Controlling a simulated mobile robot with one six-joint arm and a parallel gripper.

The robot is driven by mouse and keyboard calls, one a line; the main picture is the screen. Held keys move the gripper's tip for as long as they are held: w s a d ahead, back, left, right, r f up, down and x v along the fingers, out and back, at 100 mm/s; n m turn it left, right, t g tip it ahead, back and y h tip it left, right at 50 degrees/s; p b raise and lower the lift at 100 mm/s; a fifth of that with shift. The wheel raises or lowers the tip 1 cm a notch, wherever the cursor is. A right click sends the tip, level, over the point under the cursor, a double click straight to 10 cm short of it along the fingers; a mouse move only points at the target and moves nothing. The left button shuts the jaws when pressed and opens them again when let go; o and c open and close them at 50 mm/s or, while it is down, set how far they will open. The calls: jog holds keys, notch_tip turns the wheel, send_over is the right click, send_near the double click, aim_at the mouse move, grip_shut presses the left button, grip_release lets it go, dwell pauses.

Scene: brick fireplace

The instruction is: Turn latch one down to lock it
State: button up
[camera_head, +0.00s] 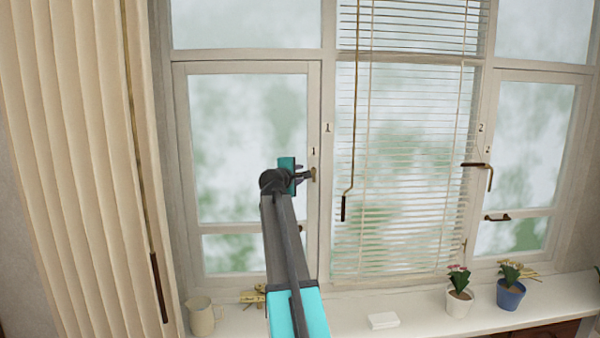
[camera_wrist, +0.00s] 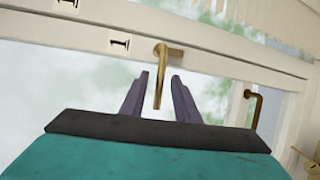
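Latch one (camera_wrist: 159,88) is a brass handle on the white window frame, beside a label with a 1 (camera_wrist: 119,41). In the wrist view its lever reaches into the gap between my fingers. My gripper (camera_wrist: 160,80) is open, with one dark finger on either side of the lever; I see gaps, so it does not look clamped. In the head view my gripper (camera_head: 302,175) comes to latch one (camera_head: 314,173) from the left, at the left window's right edge. There the lever is mostly hidden by my fingers.
Latch two (camera_head: 478,165) is on the right window. Blinds with a hanging rod (camera_head: 353,130) lie right of my gripper. The sill holds a mug (camera_head: 201,316), a white block (camera_head: 383,320) and flowerpots (camera_head: 459,302).

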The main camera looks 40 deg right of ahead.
jog(key=shift+x, duration=0.85)
jog(key=shift+c, duration=0.2)
grip_shut()
